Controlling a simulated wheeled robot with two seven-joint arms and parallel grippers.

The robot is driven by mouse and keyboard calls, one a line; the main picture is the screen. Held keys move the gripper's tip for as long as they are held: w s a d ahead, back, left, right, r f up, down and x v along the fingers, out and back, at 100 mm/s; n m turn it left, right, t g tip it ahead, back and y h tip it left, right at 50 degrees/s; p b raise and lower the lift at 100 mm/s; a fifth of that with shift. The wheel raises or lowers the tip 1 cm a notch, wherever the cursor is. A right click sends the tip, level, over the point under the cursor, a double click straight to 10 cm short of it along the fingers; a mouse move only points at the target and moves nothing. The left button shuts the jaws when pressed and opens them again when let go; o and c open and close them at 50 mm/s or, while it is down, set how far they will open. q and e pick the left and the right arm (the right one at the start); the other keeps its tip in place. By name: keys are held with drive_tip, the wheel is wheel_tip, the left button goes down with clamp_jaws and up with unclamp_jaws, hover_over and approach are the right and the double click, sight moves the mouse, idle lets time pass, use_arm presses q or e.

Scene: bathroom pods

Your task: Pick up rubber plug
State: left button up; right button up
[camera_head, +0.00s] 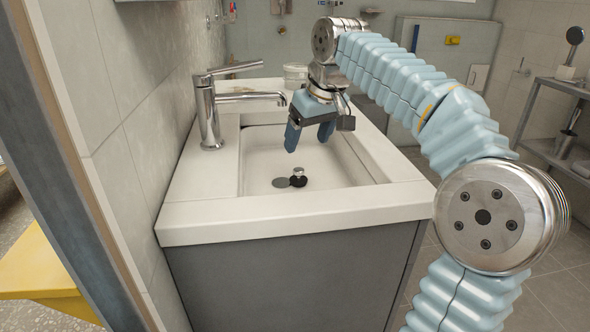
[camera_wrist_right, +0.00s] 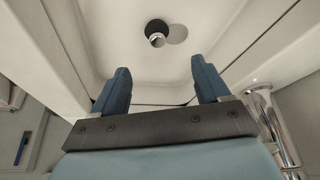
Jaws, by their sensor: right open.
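The rubber plug (camera_head: 299,179) is small and dark with a shiny metal knob on top. It sits on the floor of the white sink basin (camera_head: 255,165), beside a round grey patch that could be the drain or a shadow. My right gripper (camera_head: 308,140) is open and empty above the basin, pointing down, higher than the plug and apart from it. In the right wrist view the plug (camera_wrist_right: 157,30) lies beyond the two blue fingers (camera_wrist_right: 160,85), roughly centred between them. My left gripper is not in view.
A chrome faucet (camera_head: 209,115) stands on the sink's left ledge, its spout reaching over the basin. A small round container (camera_head: 295,76) is on the back ledge. The basin walls surround the plug. A grey metal shelf (camera_head: 545,110) stands at the right.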

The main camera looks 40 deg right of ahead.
sight(299, 171)
drive_tip(key=x, duration=0.5)
drive_tip(key=shift+s+a+f+b, duration=0.15)
drive_tip(key=shift+f+b, duration=0.25)
drive_tip(key=x, duration=0.5)
drive_tip(key=shift+s+f+b, duration=0.15)
drive_tip(key=shift+f+b, duration=0.1)
drive_tip(key=shift+b, duration=0.1)
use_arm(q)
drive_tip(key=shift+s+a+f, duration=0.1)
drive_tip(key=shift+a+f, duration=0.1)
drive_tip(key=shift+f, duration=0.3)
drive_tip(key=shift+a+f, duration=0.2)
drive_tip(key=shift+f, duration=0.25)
use_arm(e)
drive_tip(key=shift+c, duration=0.2)
drive_tip(key=c, duration=1.1)
drive_tip(key=shift+o, duration=0.2)
drive_tip(key=shift+r, duration=0.1)
